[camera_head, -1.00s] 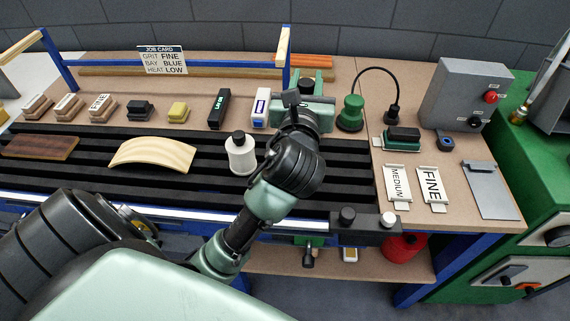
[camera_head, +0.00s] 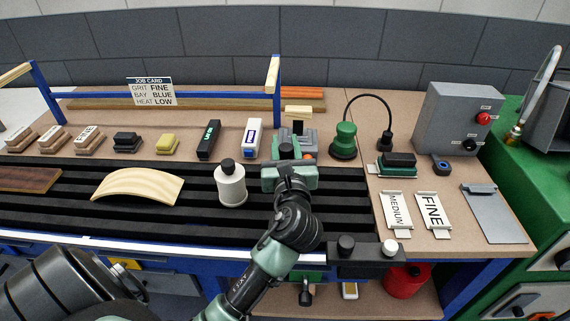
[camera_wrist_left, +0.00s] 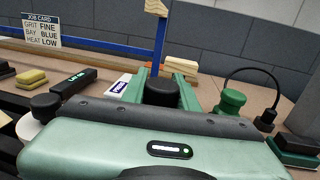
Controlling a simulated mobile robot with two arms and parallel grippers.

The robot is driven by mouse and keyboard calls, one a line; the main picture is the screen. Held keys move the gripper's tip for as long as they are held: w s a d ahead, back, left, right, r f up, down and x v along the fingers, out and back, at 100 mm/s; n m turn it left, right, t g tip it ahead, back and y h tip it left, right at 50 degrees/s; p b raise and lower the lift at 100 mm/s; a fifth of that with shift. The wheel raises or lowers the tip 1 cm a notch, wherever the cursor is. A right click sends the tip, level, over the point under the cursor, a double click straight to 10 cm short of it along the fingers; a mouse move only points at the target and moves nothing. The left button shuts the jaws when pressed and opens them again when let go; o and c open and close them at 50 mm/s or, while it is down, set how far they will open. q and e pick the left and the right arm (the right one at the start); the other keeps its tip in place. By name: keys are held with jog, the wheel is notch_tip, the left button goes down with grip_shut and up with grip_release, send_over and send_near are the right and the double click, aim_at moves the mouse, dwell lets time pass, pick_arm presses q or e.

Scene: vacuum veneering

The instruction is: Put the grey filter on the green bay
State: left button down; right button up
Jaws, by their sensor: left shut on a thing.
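My left gripper (camera_head: 287,152) is at the far side of the black slatted bed, in front of a grey block (camera_head: 304,138). In the left wrist view its two green fingers (camera_wrist_left: 163,88) are shut on a dark grey cylinder, which looks like the grey filter (camera_wrist_left: 162,93). The gripper body hides the filter's lower part, so I cannot tell if it touches anything below. I cannot clearly pick out the green bay. A green, knob-like part (camera_head: 344,141) with a cable stands to the right of the gripper. My right gripper is not in view.
A black case (camera_head: 209,140) and a white case (camera_head: 252,138) stand close left of the gripper. A dark green block (camera_head: 397,163) and the grey control box (camera_head: 458,118) are right.

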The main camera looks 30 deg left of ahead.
pick_arm(q)
jog(key=shift+f+b, duration=0.45)
jog(key=shift+f, duration=1.9)
jog(key=shift+f, duration=0.1)
jog(key=c, duration=1.1)
grip_release()
jog(key=shift+d, duration=0.1)
jog(key=shift+b+v, duration=0.7)
jog(key=shift+v, duration=5.3)
